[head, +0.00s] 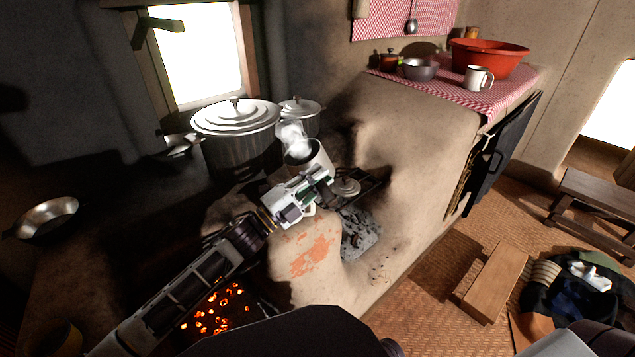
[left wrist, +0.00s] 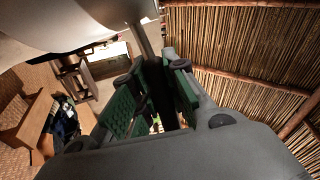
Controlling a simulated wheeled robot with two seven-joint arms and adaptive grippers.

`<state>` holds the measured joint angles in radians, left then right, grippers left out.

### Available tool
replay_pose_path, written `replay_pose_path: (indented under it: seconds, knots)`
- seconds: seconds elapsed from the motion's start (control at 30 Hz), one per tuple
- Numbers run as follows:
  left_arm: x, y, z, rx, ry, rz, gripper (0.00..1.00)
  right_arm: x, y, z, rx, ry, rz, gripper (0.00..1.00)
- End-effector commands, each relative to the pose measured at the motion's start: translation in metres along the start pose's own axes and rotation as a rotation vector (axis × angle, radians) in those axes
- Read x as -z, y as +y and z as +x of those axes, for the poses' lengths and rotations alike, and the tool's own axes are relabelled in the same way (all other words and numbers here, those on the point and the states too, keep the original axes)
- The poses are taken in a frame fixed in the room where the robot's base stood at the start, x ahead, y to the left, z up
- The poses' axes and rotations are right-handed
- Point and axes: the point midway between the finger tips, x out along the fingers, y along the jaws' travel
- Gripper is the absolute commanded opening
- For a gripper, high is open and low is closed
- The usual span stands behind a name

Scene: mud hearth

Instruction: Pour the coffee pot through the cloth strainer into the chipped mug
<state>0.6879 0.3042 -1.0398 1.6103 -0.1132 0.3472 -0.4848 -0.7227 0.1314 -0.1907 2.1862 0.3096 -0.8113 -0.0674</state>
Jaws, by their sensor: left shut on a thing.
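The coffee pot (head: 312,158) is a pale open-topped metal vessel with steam above it, over the hearth in the head view. My left gripper (head: 312,182) is at its near side, shut on its handle. In the left wrist view the green-padded fingers (left wrist: 155,95) close around a grey bar, and the pot's rounded grey side (left wrist: 75,22) fills the top left. A white mug (head: 478,77) with a dark rim stands on the checked cloth at the back right; I cannot make out a chip. I cannot pick out the cloth strainer. My right gripper is not in view.
A large lidded pot (head: 240,150) and a smaller one (head: 300,108) stand behind. Embers (head: 215,310) glow below my left arm. A red basin (head: 490,58) and grey bowl (head: 420,70) stand near the mug. A wooden bench (head: 495,280) is on the floor.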

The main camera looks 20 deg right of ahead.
Motion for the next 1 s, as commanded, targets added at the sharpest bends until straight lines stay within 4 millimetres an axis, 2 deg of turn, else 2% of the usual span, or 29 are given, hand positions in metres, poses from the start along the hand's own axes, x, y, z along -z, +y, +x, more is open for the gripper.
replay_pose_path:
  seconds: [0.47, 1.0]
  knots:
    - [-0.001, 0.005, -0.004, 0.077, 0.006, -0.017, 0.00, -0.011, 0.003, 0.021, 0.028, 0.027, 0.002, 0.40]
    - [-0.004, 0.018, -0.012, 0.253, 0.018, -0.065, 0.00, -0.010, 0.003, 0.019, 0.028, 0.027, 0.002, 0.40]
